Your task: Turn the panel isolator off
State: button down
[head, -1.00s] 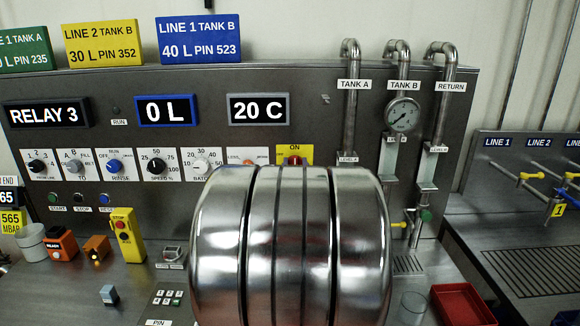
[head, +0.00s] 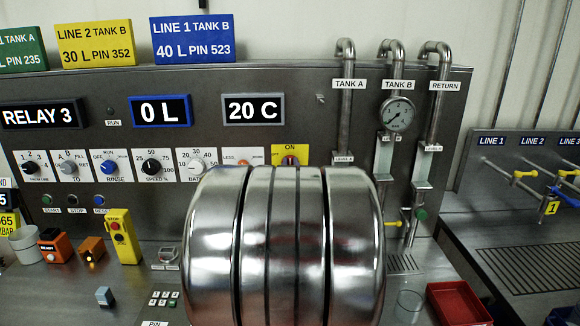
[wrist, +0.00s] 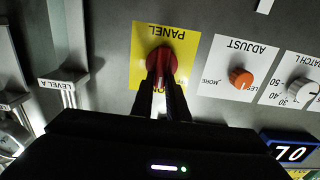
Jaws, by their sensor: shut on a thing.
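The panel isolator is a yellow plate (head: 278,153) with "ON" on top in the head view. Its red knob (head: 290,161) shows just above my arm's big metal housing, which hides the rest. In the wrist view the picture is upside down, and the yellow plate (wrist: 142,58) reads "PANEL". The red knob (wrist: 161,58) stands in its middle. My gripper (wrist: 163,86) has its two dark fingers shut on the knob. Part of the plate's lettering is hidden behind the fingers. I cannot tell the knob's exact angle.
Beside the isolator is the adjust dial (wrist: 240,78) with an orange knob. Pipes with a gauge (head: 397,114) stand to the right. On the bench are a yellow stop pendant (head: 124,237), orange boxes (head: 55,246) and a red tray (head: 457,303).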

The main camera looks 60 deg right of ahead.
jog(key=shift+n, duration=0.4)
jog(key=n, duration=0.5)
jog(key=w+f+n, duration=0.1)
jog(key=n, duration=0.5)
jog(key=f+n, duration=0.1)
jog(key=n, duration=0.5)
jog(key=shift+w+a, duration=0.4)
jog(key=shift+f, duration=0.1)
jog(key=c, duration=1.7)
grip_release()
jog(key=shift+a, duration=0.1)
